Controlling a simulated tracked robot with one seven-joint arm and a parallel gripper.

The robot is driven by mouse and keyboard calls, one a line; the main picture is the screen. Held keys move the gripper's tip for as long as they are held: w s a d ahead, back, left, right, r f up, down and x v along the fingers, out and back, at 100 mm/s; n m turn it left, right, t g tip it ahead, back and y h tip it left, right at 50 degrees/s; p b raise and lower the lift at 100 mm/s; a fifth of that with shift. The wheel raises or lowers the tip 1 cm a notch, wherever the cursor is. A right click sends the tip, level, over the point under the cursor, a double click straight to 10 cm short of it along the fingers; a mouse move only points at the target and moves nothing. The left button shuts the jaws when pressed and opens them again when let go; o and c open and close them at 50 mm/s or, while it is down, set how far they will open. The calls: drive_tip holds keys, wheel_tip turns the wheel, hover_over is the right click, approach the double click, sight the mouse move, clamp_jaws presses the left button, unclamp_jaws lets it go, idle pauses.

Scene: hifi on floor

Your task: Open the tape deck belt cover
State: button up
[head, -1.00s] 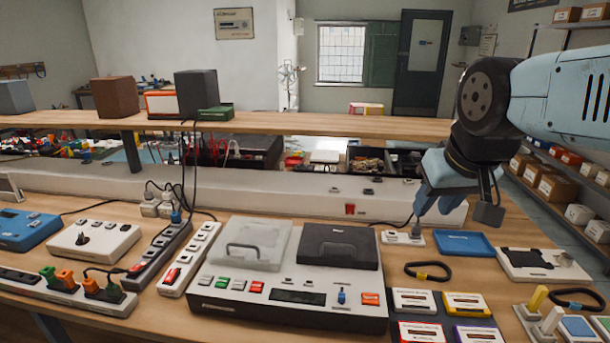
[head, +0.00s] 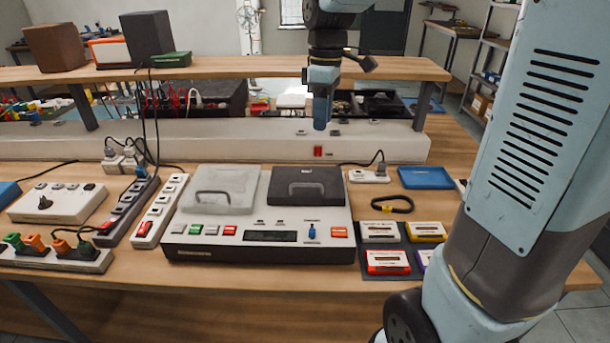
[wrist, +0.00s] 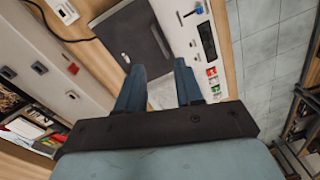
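The tape deck (head: 258,245) stands on the bench, with a pale translucent lid (head: 220,190) at left and a black lid (head: 307,186) at right. Both lids have a handle and lie flat, shut. I cannot tell which lid is the belt cover. My gripper (head: 320,118) points down, above and behind the black lid's right side, touching nothing. In the wrist view its two fingers (wrist: 160,82) are apart with nothing held. The black lid (wrist: 138,35) shows beyond the fingertips, and the deck's front panel (wrist: 206,38) is to the right.
A raised wooden shelf (head: 240,68) and a pale trunking (head: 240,137) run behind the deck. Power strips (head: 160,212) stand at left. A cassette mat (head: 400,245), a black belt loop (head: 392,204) and a blue tray (head: 425,178) lie at right. My arm covers the far right.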

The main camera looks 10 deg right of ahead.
drive_tip(key=w+a+f+n+g, duration=0.2)
drive_tip(key=w+a+f+n, duration=0.1)
drive_tip(key=w, duration=0.1)
hover_over(306, 193)
drive_tip(key=w+x, duration=0.1)
drive_tip(key=x, duration=0.3)
drive_tip(key=w+x, duration=0.1)
drive_tip(key=x, duration=0.4)
drive_tip(key=w+x, duration=0.1)
drive_tip(key=x, duration=0.3)
drive_tip(key=shift+d+f, duration=0.2)
drive_tip(key=shift+f, duration=0.3)
drive_tip(key=shift+c, duration=0.3)
clamp_jaws()
idle(0.4)
